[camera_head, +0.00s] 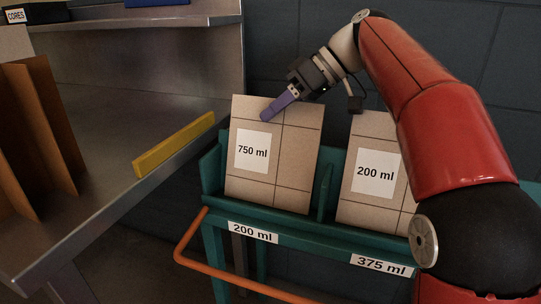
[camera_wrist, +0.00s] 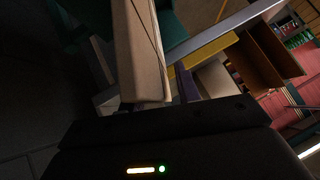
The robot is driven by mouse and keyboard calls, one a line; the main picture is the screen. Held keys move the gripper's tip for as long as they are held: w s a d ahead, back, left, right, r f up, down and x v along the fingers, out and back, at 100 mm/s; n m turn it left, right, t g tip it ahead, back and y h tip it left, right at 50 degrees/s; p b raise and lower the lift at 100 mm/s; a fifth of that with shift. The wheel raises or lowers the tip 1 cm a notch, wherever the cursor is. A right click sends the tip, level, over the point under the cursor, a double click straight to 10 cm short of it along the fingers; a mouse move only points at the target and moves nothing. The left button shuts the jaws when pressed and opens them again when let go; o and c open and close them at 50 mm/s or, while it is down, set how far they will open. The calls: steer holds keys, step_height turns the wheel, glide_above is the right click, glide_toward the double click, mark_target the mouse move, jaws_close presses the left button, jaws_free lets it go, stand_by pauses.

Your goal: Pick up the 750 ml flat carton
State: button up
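The 750 ml flat carton (camera_head: 295,165) is a tan panel with a white label. It stands leaning back in the left bay of a teal rack (camera_head: 290,222), above a rack label reading 200 ml. My gripper (camera_head: 278,106) is at its top edge, with one purple finger in front of the carton's face. The other finger is hidden. In the wrist view the carton (camera_wrist: 140,50) runs up to the gripper body, with the purple finger (camera_wrist: 187,88) just to its right. Whether the fingers press on the carton is not clear.
A 200 ml flat carton (camera_head: 374,206) stands in the right bay, above a label reading 375 ml, partly behind my arm. An orange rail (camera_head: 190,240) runs along the rack's front. A metal shelf (camera_head: 110,160) with a yellow strip (camera_head: 174,144) and brown dividers stands at left.

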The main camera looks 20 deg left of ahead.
jaws_close()
steer(key=shift+r, duration=0.15)
